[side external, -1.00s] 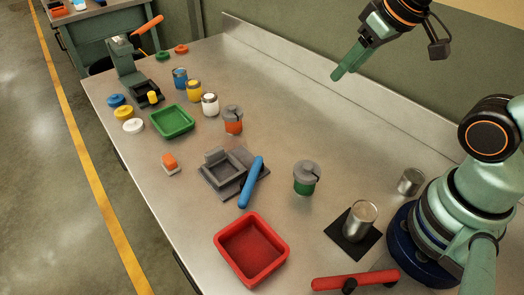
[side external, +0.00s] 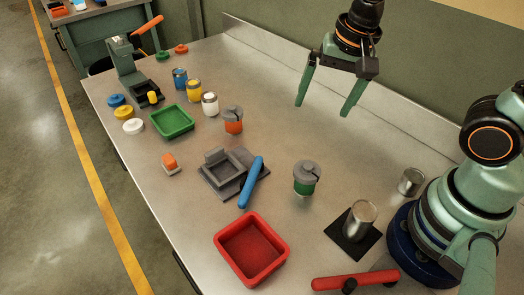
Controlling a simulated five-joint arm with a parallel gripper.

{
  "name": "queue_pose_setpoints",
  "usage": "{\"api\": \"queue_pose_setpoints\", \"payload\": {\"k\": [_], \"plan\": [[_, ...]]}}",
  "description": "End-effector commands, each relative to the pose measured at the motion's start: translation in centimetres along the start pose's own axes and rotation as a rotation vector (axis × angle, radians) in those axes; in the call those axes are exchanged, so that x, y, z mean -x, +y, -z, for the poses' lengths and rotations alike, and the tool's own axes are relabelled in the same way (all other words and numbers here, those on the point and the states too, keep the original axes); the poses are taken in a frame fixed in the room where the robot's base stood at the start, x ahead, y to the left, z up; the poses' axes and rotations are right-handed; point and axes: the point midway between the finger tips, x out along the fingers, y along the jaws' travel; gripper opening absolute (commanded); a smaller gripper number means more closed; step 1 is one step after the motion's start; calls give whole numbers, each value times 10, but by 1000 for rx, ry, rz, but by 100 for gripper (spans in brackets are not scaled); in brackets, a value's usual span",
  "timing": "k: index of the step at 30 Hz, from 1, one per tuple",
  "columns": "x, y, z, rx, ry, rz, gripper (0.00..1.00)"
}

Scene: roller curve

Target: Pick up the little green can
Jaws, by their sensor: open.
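The little green can (side external: 304,186) stands upright on the metal bench near the middle. It has a green body and a grey top that covers its upper part. My gripper (side external: 322,110) is open and empty, with its two green fingers pointing down. In the picture it is above the can and toward the back of the bench, apart from it.
A blue-handled tool (side external: 250,182) lies by a grey fixture (side external: 218,178) left of the can. A red tray (side external: 284,245) is in front. A metal cup stands on a black pad (side external: 338,236) to the right. An orange can (side external: 233,126) stands farther left.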

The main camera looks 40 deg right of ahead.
Motion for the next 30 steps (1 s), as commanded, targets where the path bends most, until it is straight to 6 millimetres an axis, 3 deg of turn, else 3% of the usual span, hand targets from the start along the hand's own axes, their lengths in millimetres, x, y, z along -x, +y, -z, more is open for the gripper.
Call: {"api": "queue_pose_setpoints", "payload": {"k": [6,12,17,30], "plan": [[-32,-8,-28,-399,-62,-126,100],[-49,-10,-45,-641,-60,-208,100],[-57,-9,-49,-709,-55,-231,100],[-115,3,-56,-712,-55,-231,100]]}}
